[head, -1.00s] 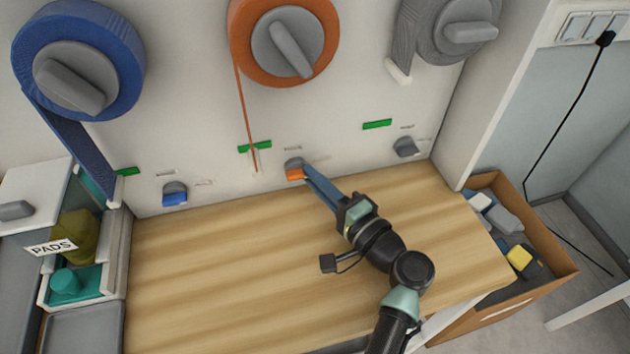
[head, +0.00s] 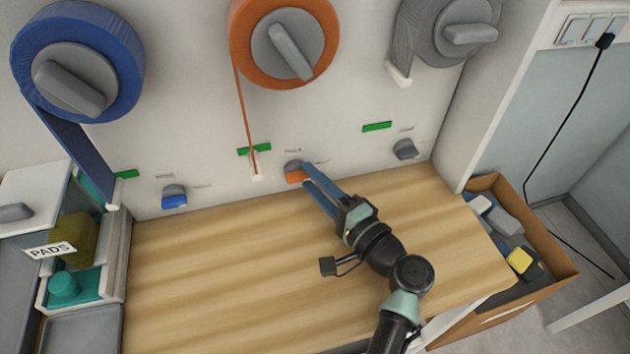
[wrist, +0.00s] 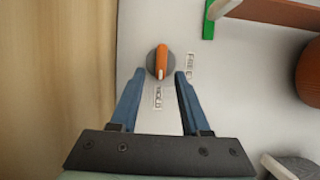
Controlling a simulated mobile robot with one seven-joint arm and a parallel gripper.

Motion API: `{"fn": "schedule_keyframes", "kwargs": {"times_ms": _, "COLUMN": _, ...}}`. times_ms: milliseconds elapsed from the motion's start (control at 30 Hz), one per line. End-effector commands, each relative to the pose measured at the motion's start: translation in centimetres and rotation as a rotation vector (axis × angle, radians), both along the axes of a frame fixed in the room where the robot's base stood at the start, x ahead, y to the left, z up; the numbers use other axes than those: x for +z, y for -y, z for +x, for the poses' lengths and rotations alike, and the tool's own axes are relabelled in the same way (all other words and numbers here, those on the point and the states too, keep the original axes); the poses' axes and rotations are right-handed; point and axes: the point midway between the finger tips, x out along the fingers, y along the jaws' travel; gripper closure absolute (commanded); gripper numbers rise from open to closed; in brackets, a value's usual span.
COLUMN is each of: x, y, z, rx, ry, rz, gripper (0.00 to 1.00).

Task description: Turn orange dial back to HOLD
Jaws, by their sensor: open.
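The orange dial (head: 294,175) is a small grey knob with an orange grip on the white panel, below the orange roll. In the wrist view the dial (wrist: 161,62) shows between and just beyond my fingertips, its grip running up and down the picture. Its white-marked end points toward one of two small labels, whose lettering is too small to read surely. My gripper (head: 313,172) is open, with blue fingers on either side of the dial's line; it also shows in the wrist view (wrist: 158,82). I cannot tell whether a finger touches the dial.
A blue dial (head: 174,197) and a grey dial (head: 405,150) sit on the same panel to either side. The wooden bench top (head: 220,270) below is clear. A cardboard box (head: 555,265) stands at the right, a PADS bin (head: 50,249) at the left.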

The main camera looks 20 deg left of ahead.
Motion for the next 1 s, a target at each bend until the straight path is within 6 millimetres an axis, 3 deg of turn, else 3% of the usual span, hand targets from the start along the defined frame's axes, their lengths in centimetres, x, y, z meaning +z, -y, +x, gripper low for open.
{"fn": "schedule_keyframes", "kwargs": {"times_ms": 167, "x": -0.1, "y": 0.9, "z": -0.5, "rx": -0.002, "ry": 0.001, "rz": -0.001, "gripper": 0.54}}
{"fn": "schedule_keyframes", "kwargs": {"times_ms": 700, "x": -0.1, "y": 9.7, "z": -6.3, "rx": -0.003, "ry": 0.001, "rz": 0.001, "gripper": 0.54}}
{"fn": "schedule_keyframes", "kwargs": {"times_ms": 1000, "x": -0.1, "y": 10.8, "z": -7.2, "rx": 0.000, "ry": 0.000, "rz": 0.000, "gripper": 0.54}}
